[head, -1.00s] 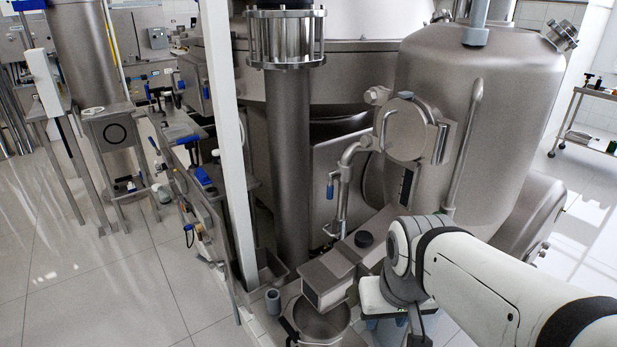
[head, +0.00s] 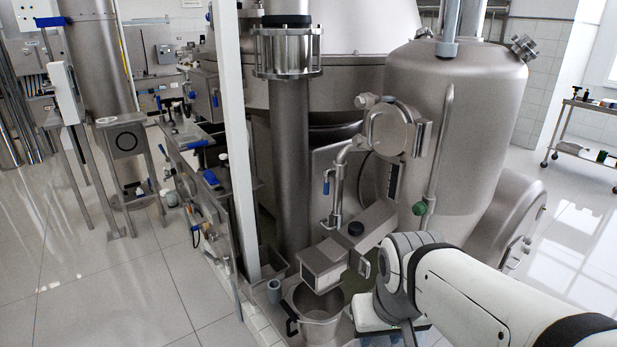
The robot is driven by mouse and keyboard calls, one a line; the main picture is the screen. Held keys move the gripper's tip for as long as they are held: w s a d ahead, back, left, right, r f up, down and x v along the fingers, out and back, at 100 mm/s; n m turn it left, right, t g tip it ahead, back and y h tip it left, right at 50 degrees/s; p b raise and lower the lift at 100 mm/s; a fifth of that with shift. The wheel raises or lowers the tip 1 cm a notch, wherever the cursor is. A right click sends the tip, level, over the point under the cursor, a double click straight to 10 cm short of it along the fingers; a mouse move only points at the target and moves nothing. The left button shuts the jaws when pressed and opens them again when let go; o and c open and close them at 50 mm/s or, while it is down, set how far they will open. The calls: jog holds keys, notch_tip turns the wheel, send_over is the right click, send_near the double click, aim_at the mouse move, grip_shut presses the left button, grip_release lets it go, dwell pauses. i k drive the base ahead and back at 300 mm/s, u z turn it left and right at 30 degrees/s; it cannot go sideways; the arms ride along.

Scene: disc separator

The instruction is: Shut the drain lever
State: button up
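I cannot tell for sure which part is the drain lever. A blue-handled lever (head: 327,186) hangs upright beside the bent steel pipe (head: 339,195) in front of the large separator. A green knob (head: 419,208) sits at the lower end of the thin pipe on the steel tank (head: 455,120). Below, a boxy steel chute (head: 324,264) ends over a steel bucket (head: 319,304). My white arm reaches in from the lower right, with its grey joint just right of the chute and bucket. My gripper does not show, so its opening and any contact are hidden.
A white post (head: 233,140) and a thick steel column (head: 290,150) stand left of the lever. A bench with several blue-handled parts (head: 210,178) is further left. Tiled floor (head: 110,290) is open at lower left. A trolley (head: 590,150) stands at far right.

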aim_at(330, 172)
jog(key=i, duration=0.5)
jog(key=u, duration=2.6)
jog(key=k, duration=0.9)
jog(key=z, duration=1.4)
jog(key=i, duration=0.95)
jog(key=z, duration=0.05)
